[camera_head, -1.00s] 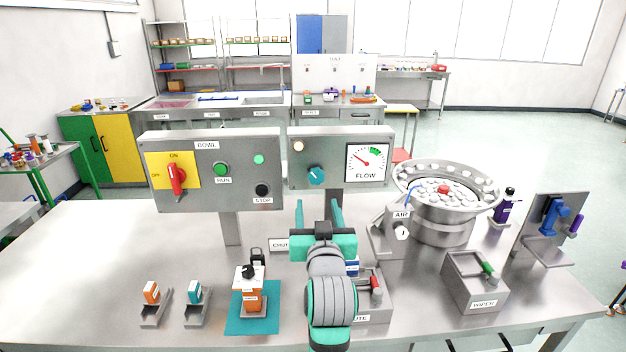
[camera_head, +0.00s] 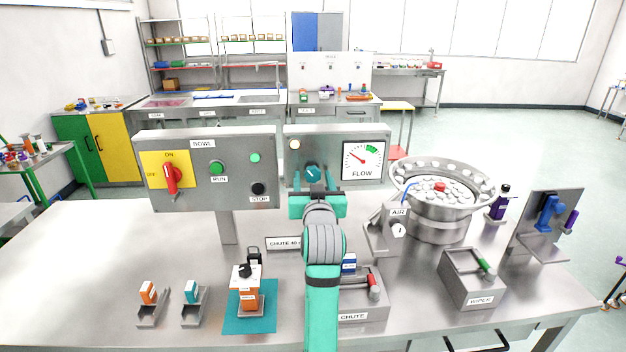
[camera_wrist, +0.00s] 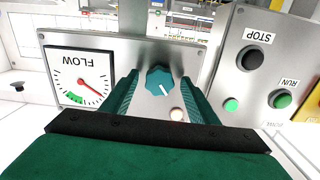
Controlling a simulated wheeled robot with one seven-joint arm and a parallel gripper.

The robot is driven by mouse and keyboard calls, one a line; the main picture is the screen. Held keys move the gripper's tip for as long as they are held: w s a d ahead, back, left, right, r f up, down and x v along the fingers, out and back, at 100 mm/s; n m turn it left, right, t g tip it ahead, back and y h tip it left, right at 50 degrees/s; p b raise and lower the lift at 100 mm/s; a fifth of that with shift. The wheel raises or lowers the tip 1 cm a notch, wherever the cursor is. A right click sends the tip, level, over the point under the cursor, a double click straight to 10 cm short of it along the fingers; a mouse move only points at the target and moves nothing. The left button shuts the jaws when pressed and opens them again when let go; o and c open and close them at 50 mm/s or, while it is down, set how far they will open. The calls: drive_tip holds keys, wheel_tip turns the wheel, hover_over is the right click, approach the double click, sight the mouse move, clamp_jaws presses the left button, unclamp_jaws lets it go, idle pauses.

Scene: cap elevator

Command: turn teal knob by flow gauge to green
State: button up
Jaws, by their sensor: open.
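The teal knob (camera_head: 312,174) sits on the grey flow panel, left of the flow gauge (camera_head: 362,161). The gauge needle points to the upper left, away from the green band at the upper right of the dial. My gripper (camera_head: 316,188) is in front of the knob and partly covers it in the head view. In the wrist view, which is upside down, the knob (camera_wrist: 160,80) with its white mark lies between the two open teal fingers (camera_wrist: 162,92). The gauge (camera_wrist: 80,79) shows at left there. I cannot tell whether the fingers touch the knob.
The bowl panel (camera_head: 205,190) with a red switch (camera_head: 171,179) and buttons stands close to the left. The feeder bowl (camera_head: 440,205) and the air valve block (camera_head: 397,225) are at right.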

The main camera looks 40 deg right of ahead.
drive_tip(key=shift+w, duration=0.1)
drive_tip(key=shift+d, duration=0.1)
drive_tip(key=c, duration=1.1)
drive_tip(key=shift+o, duration=0.3)
drive_tip(key=shift+m, duration=0.3)
drive_tip(key=m, duration=0.4)
drive_tip(key=shift+r, duration=0.1)
drive_tip(key=m, duration=0.6)
drive_tip(key=shift+m, duration=0.3)
drive_tip(key=o, duration=1)
